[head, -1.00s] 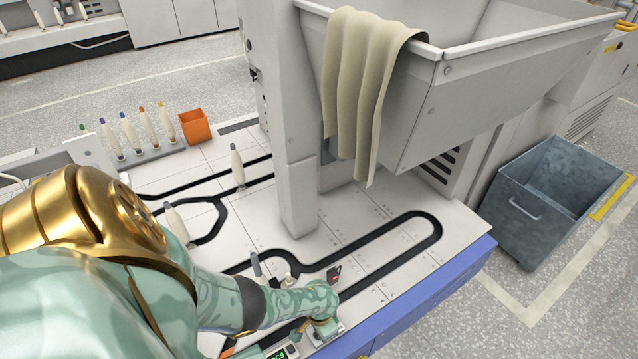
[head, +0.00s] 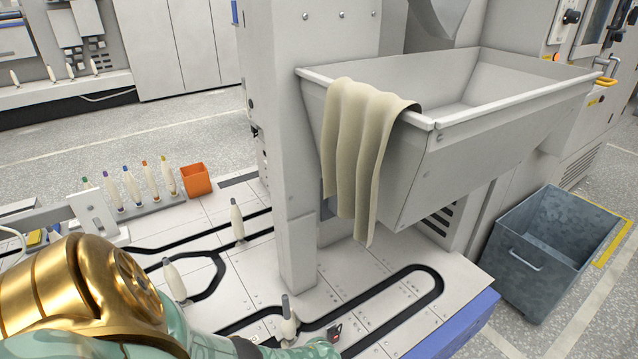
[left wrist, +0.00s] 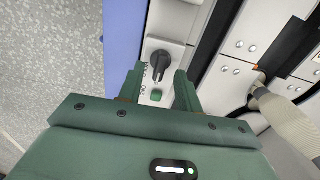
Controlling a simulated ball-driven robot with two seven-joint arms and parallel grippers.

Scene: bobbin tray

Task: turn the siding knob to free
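My left gripper (left wrist: 159,70) is open, with one green finger on each side of the knob's line. The knob shows just beyond the fingertips, and I cannot tell whether they touch it. My right gripper is not in view.
A pale bobbin (head: 287,322) stands on the track near my left forearm; it also shows in the left wrist view (left wrist: 288,118). A small dark-and-red part (head: 335,332) is beside it. A grey column (head: 295,160) and a hopper with a draped cloth (head: 352,160) rise behind.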

